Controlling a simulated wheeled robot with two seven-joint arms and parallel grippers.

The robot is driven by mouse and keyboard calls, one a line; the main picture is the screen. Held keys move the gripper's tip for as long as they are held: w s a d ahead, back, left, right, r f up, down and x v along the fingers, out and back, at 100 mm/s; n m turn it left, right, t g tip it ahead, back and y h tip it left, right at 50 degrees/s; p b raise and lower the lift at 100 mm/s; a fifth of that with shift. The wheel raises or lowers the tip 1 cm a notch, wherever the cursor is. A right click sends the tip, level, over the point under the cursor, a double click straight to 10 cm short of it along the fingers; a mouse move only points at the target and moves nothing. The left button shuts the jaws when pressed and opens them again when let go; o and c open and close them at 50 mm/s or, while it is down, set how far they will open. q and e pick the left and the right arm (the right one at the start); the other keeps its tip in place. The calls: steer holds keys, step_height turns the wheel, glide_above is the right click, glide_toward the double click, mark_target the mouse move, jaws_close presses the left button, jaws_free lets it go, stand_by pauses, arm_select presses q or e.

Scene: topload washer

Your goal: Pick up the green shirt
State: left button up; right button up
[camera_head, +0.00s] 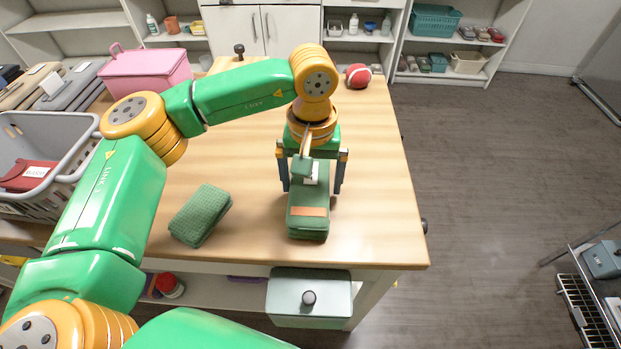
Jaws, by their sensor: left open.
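A folded green shirt (308,224) with a light tag and a brown patch lies on the wooden table, right of the middle. My left gripper (312,182) points down over its far part, with one finger at the left side and one at the right side. The gripper is open, and the wrist hides the far end of the shirt. I cannot tell whether the fingers touch the cloth. My right gripper is out of view.
A folded green textured cloth (200,214) lies left of the shirt. A grey basket (88,150) with a red item stands at the left, near a pink box (146,72). The table's right side is clear.

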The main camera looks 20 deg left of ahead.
arm_select(q)
steer(key=shift+w+a+f, duration=0.2)
steer(key=shift+w+f, duration=0.05)
steer(key=shift+f, duration=0.3)
steer(key=shift+s+d+r, duration=0.1)
steer(key=shift+s, duration=0.05)
steer(key=c, duration=1.3)
steer(key=shift+r, duration=0.1)
